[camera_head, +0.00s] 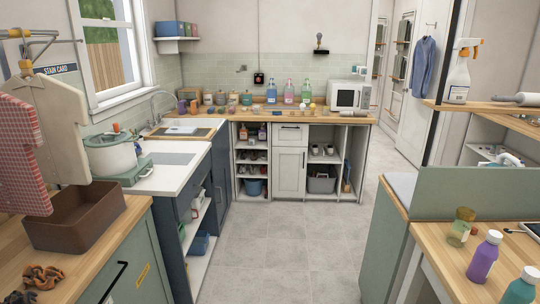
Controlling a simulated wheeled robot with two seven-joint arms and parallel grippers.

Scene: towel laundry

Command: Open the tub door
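I cannot make out a tub or a tub door in the head view. The doors I see are a white cabinet door (289,172) under the back counter, which is shut, and dark blue cabinet fronts (220,178) along the left run. A green cabinet front (137,270) with a black bar handle stands at the near left. Neither of my grippers shows in the head view, so whether they are open or shut is hidden.
Grey tiled floor (270,250) lies clear between the left counters and the green partition (475,194) at right. A brown bin (84,217) sits on the near-left wooden counter. A microwave (349,95) stands at the back.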

